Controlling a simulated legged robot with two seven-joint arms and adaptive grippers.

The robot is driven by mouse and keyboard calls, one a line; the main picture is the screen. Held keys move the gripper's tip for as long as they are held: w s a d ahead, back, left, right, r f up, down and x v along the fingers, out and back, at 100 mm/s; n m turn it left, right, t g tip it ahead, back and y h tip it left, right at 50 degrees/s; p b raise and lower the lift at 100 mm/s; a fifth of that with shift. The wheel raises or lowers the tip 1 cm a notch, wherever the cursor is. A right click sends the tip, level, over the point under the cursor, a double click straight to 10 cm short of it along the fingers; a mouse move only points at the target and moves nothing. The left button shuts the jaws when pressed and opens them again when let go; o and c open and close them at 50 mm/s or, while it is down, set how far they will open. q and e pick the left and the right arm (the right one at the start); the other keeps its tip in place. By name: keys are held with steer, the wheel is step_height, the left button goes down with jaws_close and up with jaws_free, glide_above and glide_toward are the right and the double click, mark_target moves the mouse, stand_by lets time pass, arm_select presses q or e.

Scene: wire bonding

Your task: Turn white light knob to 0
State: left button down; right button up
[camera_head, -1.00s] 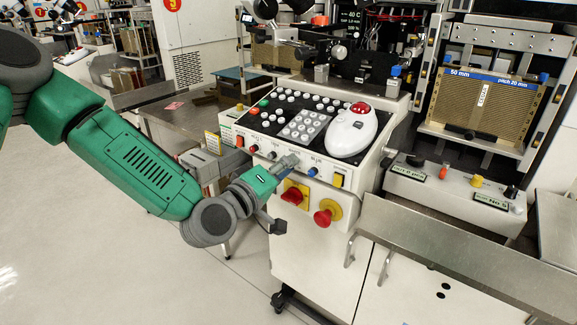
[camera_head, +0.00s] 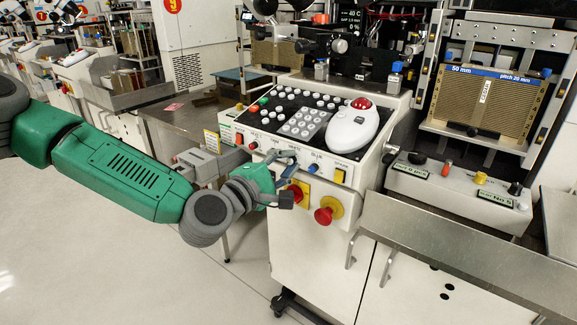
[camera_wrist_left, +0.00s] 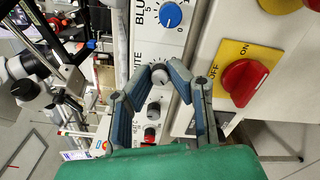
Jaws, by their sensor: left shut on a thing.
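The white light knob (camera_wrist_left: 159,75) is a small grey dial beside the partly covered "WHITE" label in the left wrist view. My left gripper (camera_wrist_left: 159,72) has its two blue-grey fingertips on either side of this knob, shut on it. In the head view my left gripper (camera_head: 283,159) reaches the sloped front of the control panel (camera_head: 262,128) from the left, and its fingers hide the knob there. The knob's pointer and scale cannot be read. My right gripper is not in view.
Below the panel are a red rotary switch (camera_head: 294,194) on a yellow plate and a red mushroom button (camera_head: 324,215). A white mouse-like device (camera_head: 352,131) lies on the panel top.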

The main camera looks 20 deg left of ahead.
arm_select(q)
steer(key=shift+s+f+n, duration=0.15)
steer(key=shift+f+n, duration=0.35)
steer(key=shift+n, duration=0.2)
steer(key=c, duration=1.5)
jaws_free()
steer(key=shift+c, duration=0.2)
steer(key=shift+a+r, duration=0.15)
steer(key=shift+r, duration=0.1)
steer(key=v, duration=0.7)
steer(key=shift+s+a, duration=0.15)
steer(key=shift+a, duration=0.05)
